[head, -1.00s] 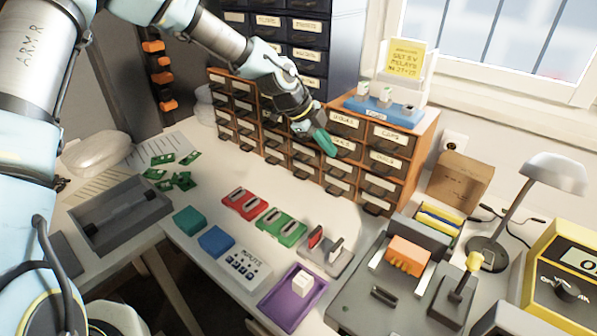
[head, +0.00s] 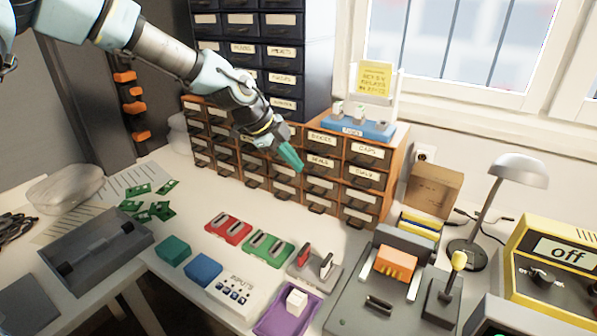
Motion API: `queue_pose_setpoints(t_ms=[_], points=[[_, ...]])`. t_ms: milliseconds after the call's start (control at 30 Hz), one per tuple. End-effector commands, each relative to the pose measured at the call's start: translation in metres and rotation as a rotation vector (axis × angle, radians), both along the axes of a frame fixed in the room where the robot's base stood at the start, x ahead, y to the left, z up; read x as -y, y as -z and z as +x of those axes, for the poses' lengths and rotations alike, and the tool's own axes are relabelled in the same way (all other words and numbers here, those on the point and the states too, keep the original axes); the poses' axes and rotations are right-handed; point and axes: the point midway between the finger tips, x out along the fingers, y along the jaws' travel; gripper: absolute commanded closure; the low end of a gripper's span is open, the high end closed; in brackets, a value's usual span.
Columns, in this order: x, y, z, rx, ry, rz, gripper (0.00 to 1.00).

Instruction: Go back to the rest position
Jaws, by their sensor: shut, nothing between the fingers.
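My gripper (head: 291,158) is at the end of my arm, which reaches in from the upper left. Its teal fingers are shut with nothing held. It hangs in front of the orange-brown drawer cabinet (head: 377,208), near the labelled middle drawers. I cannot tell whether the fingertips touch the drawer fronts, but they look apart from the table.
On the white table stand a red block (head: 228,229), a green block (head: 267,247), a purple tray (head: 273,322) with a white piece, and a grey fixture (head: 350,305). A lamp (head: 519,168) and yellow meter (head: 520,243) are at right. Green boards lie at left.

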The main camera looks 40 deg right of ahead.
Motion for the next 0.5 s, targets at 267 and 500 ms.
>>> queue_pose_setpoints(t_ms=[267,500], points=[[-0.023,-0.035,0.012,0.002,-0.003,0.0,1.0],[-0.034,-0.054,0.016,0.001,0.0,0.0,1.0]])
